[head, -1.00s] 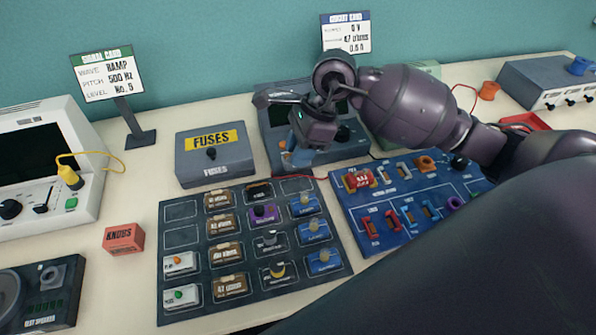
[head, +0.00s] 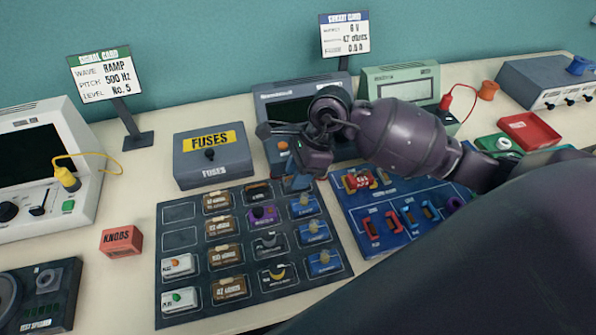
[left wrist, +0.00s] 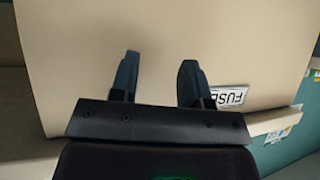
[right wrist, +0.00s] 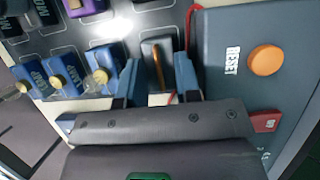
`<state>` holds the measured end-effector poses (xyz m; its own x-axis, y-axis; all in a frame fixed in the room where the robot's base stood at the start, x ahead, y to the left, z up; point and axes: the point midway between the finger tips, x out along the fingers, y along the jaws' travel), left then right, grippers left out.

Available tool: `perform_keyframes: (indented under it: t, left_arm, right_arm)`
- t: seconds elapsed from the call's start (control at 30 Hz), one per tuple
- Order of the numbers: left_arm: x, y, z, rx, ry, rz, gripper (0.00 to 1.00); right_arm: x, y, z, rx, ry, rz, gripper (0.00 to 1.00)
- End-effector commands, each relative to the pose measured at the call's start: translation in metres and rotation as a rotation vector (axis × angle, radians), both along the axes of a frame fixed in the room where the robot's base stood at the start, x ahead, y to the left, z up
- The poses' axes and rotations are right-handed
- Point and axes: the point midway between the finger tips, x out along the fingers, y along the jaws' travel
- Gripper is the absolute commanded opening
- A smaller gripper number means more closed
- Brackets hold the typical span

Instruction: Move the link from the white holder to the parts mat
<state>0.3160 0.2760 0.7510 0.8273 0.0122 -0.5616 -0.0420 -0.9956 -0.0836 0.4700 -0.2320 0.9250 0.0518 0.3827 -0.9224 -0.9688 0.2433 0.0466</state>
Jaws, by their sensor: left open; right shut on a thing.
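The dark parts mat (head: 180,238) lies in the middle of the table and holds several parts in its cells. My right gripper (head: 298,181) is low at the mat's far right cell. In the right wrist view, my right gripper (right wrist: 157,75) is shut on the link (right wrist: 150,52), a dark grey block with a copper-coloured bar. I cannot tell whether the link touches the mat. I cannot pick out the white holder; my right arm covers part of the blue board.
The blue circuit board (head: 385,246) lies right of the mat. A grey fuses box (head: 212,165) and a grey unit with an orange reset button (right wrist: 266,60) stand behind. A red knobs box (head: 121,240) is at left. Two mat cells at far left are empty.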

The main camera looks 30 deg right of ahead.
Motion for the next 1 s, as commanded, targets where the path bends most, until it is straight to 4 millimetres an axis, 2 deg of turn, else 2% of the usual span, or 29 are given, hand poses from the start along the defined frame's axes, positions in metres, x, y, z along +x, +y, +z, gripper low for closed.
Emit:
perform_keyframes:
  t: [0.07,0.1,0.17,0.43,0.57,0.67,1.0]
  left_arm:
    - [-0.002,0.000,-0.004,0.000,0.005,0.000,0.43]
    - [-0.002,0.000,-0.003,0.000,0.005,0.000,0.43]
    - [-0.002,0.000,-0.003,0.000,0.006,0.001,0.43]
    - [-0.002,0.000,-0.002,0.000,0.005,0.000,0.43]
    - [-0.002,0.000,0.000,0.000,0.002,0.000,0.43]
    - [-0.002,0.000,-0.001,0.000,0.003,0.000,0.43]
    - [-0.003,0.001,-0.002,0.001,0.007,0.001,0.43]
  right_arm:
    - [0.000,0.000,-0.003,-0.001,0.001,0.000,0.00]
    - [0.000,0.000,-0.003,0.000,0.001,0.000,0.35]
    - [0.000,0.000,-0.002,0.000,0.001,0.000,0.42]
    - [0.000,0.000,-0.001,0.000,0.001,0.000,0.42]
    - [0.000,-0.002,0.006,-0.001,-0.001,0.000,0.42]
    - [0.000,-0.008,0.018,-0.002,-0.001,-0.001,0.42]
    - [-0.004,-0.033,0.078,-0.003,-0.001,0.000,0.42]
